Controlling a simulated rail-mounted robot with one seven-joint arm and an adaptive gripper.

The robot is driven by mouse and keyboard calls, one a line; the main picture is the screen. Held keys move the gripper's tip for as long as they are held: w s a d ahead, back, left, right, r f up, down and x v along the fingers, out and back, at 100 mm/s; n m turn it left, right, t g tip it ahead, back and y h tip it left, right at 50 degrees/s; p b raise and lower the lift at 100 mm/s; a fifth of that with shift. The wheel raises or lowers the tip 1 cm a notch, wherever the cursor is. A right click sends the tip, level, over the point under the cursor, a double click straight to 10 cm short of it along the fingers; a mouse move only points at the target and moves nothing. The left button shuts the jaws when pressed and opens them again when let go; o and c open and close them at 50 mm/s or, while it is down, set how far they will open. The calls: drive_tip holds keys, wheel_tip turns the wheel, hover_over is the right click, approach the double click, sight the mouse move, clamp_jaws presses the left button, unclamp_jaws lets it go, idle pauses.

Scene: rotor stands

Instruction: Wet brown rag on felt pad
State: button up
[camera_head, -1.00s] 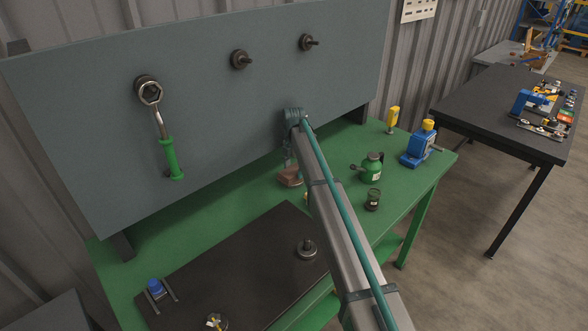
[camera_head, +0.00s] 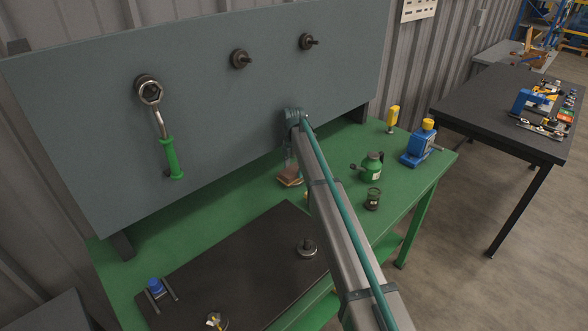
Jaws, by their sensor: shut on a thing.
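My gripper (camera_head: 291,158) is small in view, pointing down over the back of the green bench in front of the grey board, partly hidden by my arm. Right below its fingers is a brown, folded-looking piece that I take for the rag (camera_head: 289,178). It shows a lighter tan upper part and a darker lower edge. The gripper appears shut on it. I cannot tell whether the lower edge is the felt pad, or whether the rag is wet.
A green can (camera_head: 372,167), a dark jar (camera_head: 373,199), a blue device (camera_head: 421,147) and a yellow-topped bottle (camera_head: 392,119) stand to the right. A dark mat (camera_head: 240,262) bears metal parts in front. A green-handled wrench (camera_head: 163,125) hangs on the board (camera_head: 225,110).

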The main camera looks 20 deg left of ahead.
sight(294, 169)
drive_tip(key=shift+r+p, duration=1.4)
drive_tip(key=shift+r, duration=2.1)
drive_tip(key=shift+m, duration=0.3)
